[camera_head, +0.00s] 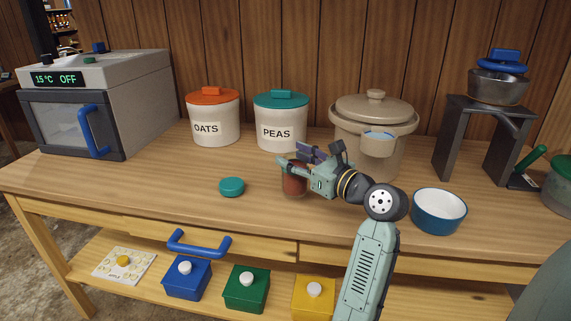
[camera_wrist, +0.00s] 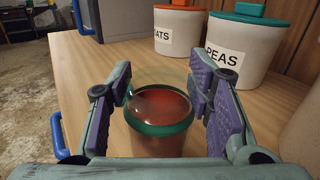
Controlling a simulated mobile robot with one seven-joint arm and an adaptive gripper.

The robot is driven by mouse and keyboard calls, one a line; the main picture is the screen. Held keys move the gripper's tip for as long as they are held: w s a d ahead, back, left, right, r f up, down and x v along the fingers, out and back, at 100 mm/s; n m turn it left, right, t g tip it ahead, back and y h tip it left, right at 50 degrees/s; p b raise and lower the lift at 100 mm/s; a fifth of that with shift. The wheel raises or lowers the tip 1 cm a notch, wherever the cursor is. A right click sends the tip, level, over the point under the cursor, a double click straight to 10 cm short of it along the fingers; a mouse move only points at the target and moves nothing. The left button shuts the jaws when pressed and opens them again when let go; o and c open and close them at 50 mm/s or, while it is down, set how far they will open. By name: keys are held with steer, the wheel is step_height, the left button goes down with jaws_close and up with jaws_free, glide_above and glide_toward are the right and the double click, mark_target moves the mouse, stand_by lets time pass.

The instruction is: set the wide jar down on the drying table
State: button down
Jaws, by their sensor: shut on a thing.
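The jar (camera_head: 293,184) holds red-orange contents and has a green rim. It is upright between the purple pads of my gripper (camera_head: 301,166), which is shut on it. In the wrist view the jar (camera_wrist: 160,115) sits between the two fingers of my gripper (camera_wrist: 163,98), with its reddish top facing the camera. I cannot tell whether its base touches the wooden table (camera_head: 150,190) or hangs just above it. A small teal disc (camera_head: 232,187) lies on the table to the left of the jar.
Canisters marked OATS (camera_head: 214,120) and PEAS (camera_head: 281,125) and a beige lidded crock (camera_head: 372,150) stand behind. A blue bowl (camera_head: 439,212) is to the right, and an oven (camera_head: 95,105) at back left. The table's front edge is close. Free wood lies left of the disc.

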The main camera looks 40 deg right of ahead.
steer(key=shift+w+d, duration=0.1)
steer(key=shift+w, duration=1)
steer(key=f, duration=0.1)
steer(key=w+f, duration=0.1)
steer(key=f, duration=0.1)
steer(key=shift+d+p, duration=0.1)
steer(key=shift+p, duration=0.25)
steer(key=shift+f, duration=0.35)
steer(key=c, duration=0.8)
jaws_free()
steer(key=shift+f, duration=0.15)
steer(key=shift+s, duration=0.1)
steer(key=s, duration=0.4)
steer(key=s+b, duration=0.1)
steer(key=s, duration=0.6)
steer(key=shift+s+d, duration=0.4)
